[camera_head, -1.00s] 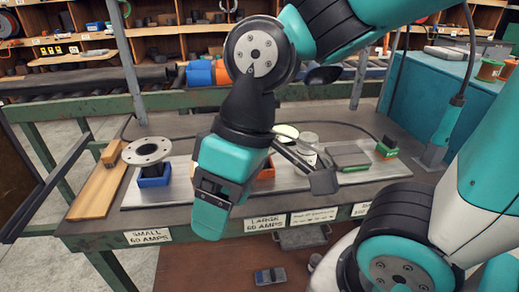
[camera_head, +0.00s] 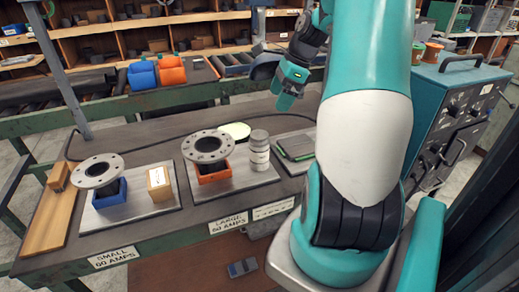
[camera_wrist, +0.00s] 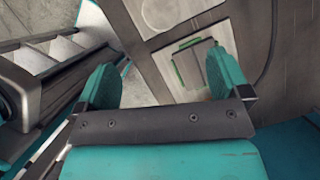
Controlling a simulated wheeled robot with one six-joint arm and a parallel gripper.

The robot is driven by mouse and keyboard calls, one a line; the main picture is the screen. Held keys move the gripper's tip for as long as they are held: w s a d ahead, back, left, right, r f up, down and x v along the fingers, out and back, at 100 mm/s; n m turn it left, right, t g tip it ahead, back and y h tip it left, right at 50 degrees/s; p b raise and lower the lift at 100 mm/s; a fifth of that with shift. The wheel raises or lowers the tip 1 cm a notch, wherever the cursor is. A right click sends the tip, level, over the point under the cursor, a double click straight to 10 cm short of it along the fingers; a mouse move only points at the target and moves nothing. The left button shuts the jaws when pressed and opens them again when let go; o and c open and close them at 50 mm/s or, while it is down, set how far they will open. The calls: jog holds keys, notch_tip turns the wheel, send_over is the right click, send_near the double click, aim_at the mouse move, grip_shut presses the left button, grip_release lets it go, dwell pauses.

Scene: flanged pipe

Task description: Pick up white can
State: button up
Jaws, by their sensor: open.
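The white can (camera_head: 259,150), greyish with a label, stands upright on a metal plate beside the flanged pipe in the orange holder. My gripper (camera_head: 287,101) is up at the back of the table, behind and to the right of the can, and apart from it. In the wrist view my gripper (camera_wrist: 163,80) has its two teal fingers wide apart with nothing held. I cannot make out the can for sure in the wrist view.
Flanged pipes stand in the orange holder (camera_head: 214,173) and the blue holder (camera_head: 109,194). A small labelled box (camera_head: 159,184) stands between them. A green-edged flat device (camera_head: 297,146) lies right of the can; it also shows in the wrist view (camera_wrist: 195,66). A teal cabinet (camera_head: 462,115) stands right.

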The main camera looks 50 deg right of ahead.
aim_at(262, 134)
jog(key=x, duration=1.1)
jog(key=shift+r+p, duration=0.1)
jog(key=shift+p, duration=0.2)
jog(key=shift+s+p+x, duration=0.1)
jog(key=shift+p+x, duration=0.2)
jog(key=shift+x, duration=1.05)
jog(key=shift+s+p+x, duration=0.15)
jog(key=shift+p+x, duration=0.15)
jog(key=shift+x, duration=1.05)
jog(key=shift+w+d, duration=0.1)
jog(key=shift+d, duration=0.05)
jog(key=c, duration=1.2)
